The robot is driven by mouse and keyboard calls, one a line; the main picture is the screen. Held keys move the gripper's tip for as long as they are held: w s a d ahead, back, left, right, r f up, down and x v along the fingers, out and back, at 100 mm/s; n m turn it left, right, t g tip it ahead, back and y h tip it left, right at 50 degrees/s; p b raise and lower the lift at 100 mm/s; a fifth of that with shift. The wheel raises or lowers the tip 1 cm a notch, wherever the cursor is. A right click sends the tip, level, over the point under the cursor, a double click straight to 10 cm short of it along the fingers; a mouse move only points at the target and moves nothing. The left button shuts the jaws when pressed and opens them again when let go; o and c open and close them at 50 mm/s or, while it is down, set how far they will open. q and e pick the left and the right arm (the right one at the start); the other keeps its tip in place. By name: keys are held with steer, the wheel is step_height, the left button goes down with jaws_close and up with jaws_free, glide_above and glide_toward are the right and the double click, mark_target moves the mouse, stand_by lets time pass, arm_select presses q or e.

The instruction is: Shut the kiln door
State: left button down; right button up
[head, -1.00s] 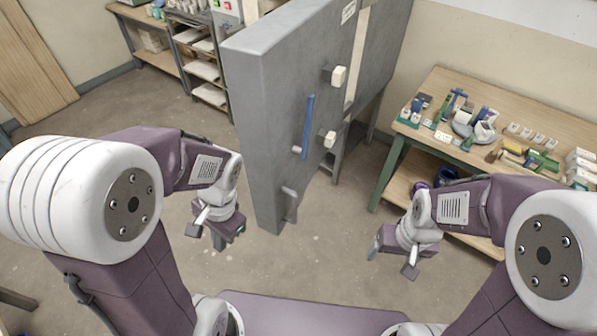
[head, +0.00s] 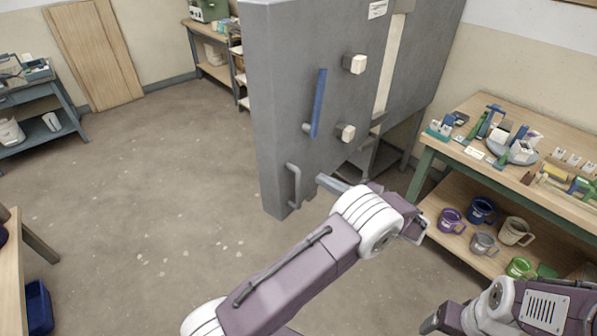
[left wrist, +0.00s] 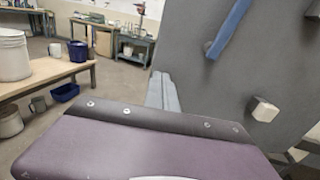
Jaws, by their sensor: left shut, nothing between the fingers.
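The kiln door (head: 285,110) is a tall thick grey slab standing open, with a pale gap between it and the grey kiln body (head: 430,60). Its face carries a blue handle (head: 318,103), white blocks (head: 354,64) and a lower grey bar handle (head: 295,185). My left gripper (head: 328,183) is shut and empty, in front of the door's lower face, right of the bar handle. Whether it touches the door I cannot tell. In the left wrist view the fingers (left wrist: 163,92) show beside the door (left wrist: 235,75). My right gripper (head: 438,318) is at the lower right, its fingers unclear.
A wooden workbench (head: 470,125) with tools on top and mugs on its lower shelf stands right of the kiln. A blue bin (head: 38,308) lies by a table at the lower left. The floor (head: 170,180) left of the door is clear.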

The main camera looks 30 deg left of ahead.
mark_target(281, 157)
arm_select(q)
steer(key=x, duration=1.3)
steer(key=shift+a+r+p, duration=0.1)
steer(key=shift+p, duration=0.3)
